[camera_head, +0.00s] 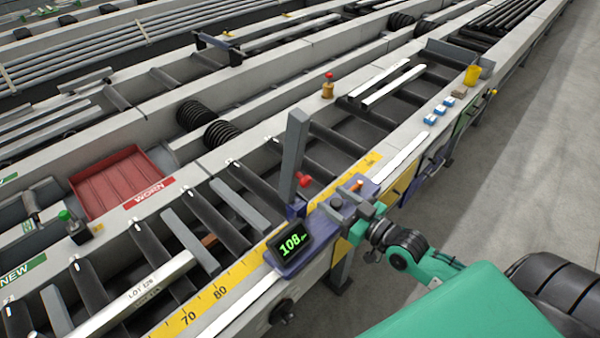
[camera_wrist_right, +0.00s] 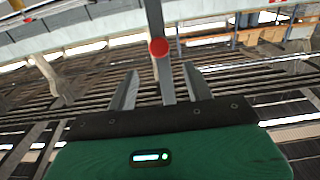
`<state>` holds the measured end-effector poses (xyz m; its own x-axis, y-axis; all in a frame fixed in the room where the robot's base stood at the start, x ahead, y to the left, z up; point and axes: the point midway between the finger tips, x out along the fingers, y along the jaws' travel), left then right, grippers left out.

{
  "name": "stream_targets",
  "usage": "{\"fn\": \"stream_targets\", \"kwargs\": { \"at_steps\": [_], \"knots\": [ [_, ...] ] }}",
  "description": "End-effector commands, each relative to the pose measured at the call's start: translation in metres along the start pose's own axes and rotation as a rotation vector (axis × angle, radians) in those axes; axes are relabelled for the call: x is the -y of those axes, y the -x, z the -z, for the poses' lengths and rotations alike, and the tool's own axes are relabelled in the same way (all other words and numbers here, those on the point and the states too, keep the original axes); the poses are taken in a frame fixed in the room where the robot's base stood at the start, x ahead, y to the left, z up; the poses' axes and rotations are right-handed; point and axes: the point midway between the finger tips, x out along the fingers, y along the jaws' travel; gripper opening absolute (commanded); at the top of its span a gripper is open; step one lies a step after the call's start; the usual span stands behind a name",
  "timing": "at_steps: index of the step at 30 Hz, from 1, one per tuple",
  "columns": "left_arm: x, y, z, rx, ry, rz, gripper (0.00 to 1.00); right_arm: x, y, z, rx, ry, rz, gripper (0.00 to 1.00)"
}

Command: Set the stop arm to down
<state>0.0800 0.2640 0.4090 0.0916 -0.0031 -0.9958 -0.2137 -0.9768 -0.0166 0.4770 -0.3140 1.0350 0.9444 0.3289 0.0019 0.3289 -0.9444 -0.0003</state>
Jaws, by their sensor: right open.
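The stop arm (camera_head: 293,150) is a grey bar standing nearly upright on the blue-grey carriage (camera_head: 300,250) at the rail. A red knob (camera_head: 304,180) sticks out from its lower part. My right gripper (camera_head: 345,207) reaches in from the right over the carriage, to the right of the knob. In the right wrist view the gripper (camera_wrist_right: 161,85) is open, its two fingers apart. The red knob (camera_wrist_right: 158,47) and the stop arm (camera_wrist_right: 154,18) appear between and beyond the fingertips. I see no contact. My left gripper is out of view.
The carriage display (camera_head: 292,243) reads 108. A yellow scale (camera_head: 205,302) runs along the rail. A red tray (camera_head: 115,182) labelled WORN and a bar marked LOT (camera_head: 140,294) lie left. Blue blocks (camera_head: 438,109) and a yellow cup (camera_head: 472,75) stand farther up the rail.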

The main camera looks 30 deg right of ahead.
Motion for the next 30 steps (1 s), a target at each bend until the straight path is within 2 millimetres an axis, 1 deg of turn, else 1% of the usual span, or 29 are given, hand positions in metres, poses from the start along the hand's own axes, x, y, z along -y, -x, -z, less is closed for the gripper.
{"fn": "stream_targets", "kwargs": {
  "at_steps": [2,21,25,30],
  "knots": [
    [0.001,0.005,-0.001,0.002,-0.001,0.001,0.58,0.000,-0.011,0.004,-0.004,0.001,0.000,0.51],
    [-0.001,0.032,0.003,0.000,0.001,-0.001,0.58,0.000,-0.101,0.002,0.000,0.001,0.000,0.51],
    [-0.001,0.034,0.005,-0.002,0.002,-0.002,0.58,0.000,-0.113,0.001,0.000,0.001,-0.001,0.51],
    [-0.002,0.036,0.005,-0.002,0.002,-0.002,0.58,0.000,-0.120,0.000,0.001,0.001,0.000,0.51]
  ]
}}
